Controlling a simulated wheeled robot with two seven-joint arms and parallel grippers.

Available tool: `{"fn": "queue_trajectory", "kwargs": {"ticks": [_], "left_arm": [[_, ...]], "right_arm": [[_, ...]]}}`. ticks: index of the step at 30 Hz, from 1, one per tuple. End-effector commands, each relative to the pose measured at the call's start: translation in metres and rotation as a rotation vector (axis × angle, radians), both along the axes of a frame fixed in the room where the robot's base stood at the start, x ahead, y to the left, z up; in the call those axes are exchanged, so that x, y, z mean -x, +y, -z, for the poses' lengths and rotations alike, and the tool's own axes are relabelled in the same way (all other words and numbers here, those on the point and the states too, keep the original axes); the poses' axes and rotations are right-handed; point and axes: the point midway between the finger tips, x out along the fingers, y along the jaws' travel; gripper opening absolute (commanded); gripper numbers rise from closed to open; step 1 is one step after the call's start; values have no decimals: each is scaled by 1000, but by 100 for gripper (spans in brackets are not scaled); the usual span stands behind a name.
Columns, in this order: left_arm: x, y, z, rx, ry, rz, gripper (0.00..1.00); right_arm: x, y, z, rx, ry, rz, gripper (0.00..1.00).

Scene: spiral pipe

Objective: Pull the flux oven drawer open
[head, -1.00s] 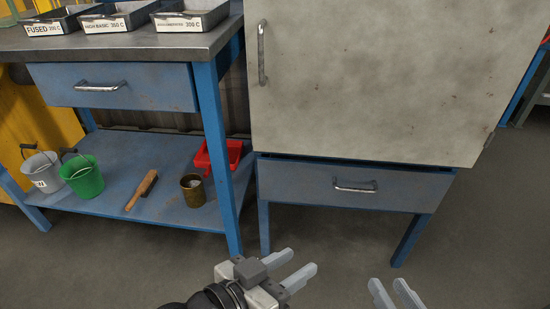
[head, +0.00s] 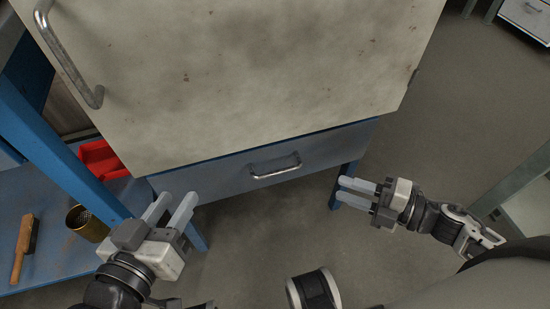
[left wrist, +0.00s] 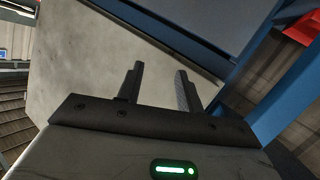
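The oven's blue-grey drawer (head: 232,174) is under the large off-white oven door (head: 230,70) in the head view. It looks shut. Its metal handle (head: 275,166) is on the drawer front, right of its middle. My left gripper (head: 174,207) is open and empty, left of the handle and apart from it. My right gripper (head: 348,192) is open and empty, to the right of the handle, close to the oven's right leg in the picture. In the left wrist view my left fingers (left wrist: 159,80) are apart with nothing between them.
A blue workbench stands at the left, with its leg (head: 60,150) close to the oven. A red container (head: 100,158), a brass-coloured can (head: 82,222) and a brush (head: 24,245) are on its lower shelf (head: 55,270). The floor (head: 270,235) before the drawer is clear.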

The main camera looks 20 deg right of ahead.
Motion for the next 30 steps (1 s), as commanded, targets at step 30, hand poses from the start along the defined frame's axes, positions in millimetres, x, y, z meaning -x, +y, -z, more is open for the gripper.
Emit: {"fn": "queue_trajectory", "kwargs": {"ticks": [30], "left_arm": [[-1, -8, -5, 157, -17, 11, 36]], "right_arm": [[-102, 113, 25, 16, -8, -27, 32]]}}
